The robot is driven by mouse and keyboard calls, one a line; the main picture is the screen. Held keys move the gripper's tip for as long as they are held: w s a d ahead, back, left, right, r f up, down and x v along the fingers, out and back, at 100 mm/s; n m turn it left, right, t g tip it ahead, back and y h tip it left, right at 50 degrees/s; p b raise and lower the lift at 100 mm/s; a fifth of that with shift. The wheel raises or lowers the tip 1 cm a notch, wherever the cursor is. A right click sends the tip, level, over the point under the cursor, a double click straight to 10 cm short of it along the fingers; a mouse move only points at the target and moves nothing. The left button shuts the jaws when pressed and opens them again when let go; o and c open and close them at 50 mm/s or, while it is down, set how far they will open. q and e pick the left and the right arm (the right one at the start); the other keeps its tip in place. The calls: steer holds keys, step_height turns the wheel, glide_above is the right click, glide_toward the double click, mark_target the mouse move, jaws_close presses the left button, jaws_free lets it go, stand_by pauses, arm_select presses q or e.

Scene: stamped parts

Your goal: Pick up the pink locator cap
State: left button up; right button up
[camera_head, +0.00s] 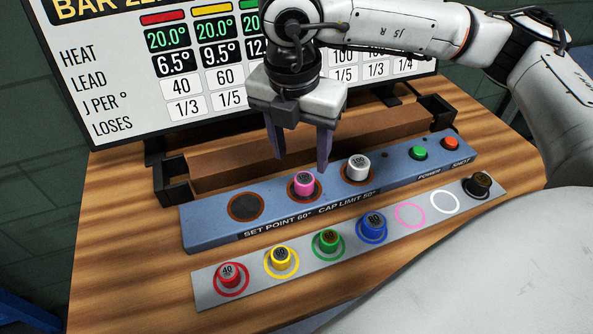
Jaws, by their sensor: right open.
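The pink locator cap (304,184) stands upright in the middle round seat of the blue-grey panel (218,229), with a dark marked top. My right gripper (301,160) points down just above and behind it in the picture. Its two dark fingers are apart with nothing between them, and I cannot tell whether either touches the cap. The left gripper does not show.
A white cap (358,168) stands close on the right, and an empty round seat (246,206) is on the left. Green (420,153) and orange (451,143) buttons are further right. The front grey strip (206,290) holds red, yellow, green, blue and black caps, with empty pink and white rings.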

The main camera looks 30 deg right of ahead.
mark_target(304, 178)
steer(key=shift+d+f, duration=0.15)
steer(key=shift+f, duration=0.8)
steer(key=shift+w+d+f+p, duration=0.1)
steer(key=shift+d+f+p, duration=0.1)
steer(key=shift+f, duration=0.7)
steer(key=shift+w+d+f+p, duration=0.1)
steer(key=shift+w+d+f, duration=0.1)
steer(key=shift+f, duration=0.7)
steer(key=shift+w+d+f+p, duration=0.1)
steer(key=shift+d+f, duration=0.1)
steer(key=shift+f, duration=0.7)
steer(key=c, duration=1.3)
steer(key=shift+r, duration=0.15)
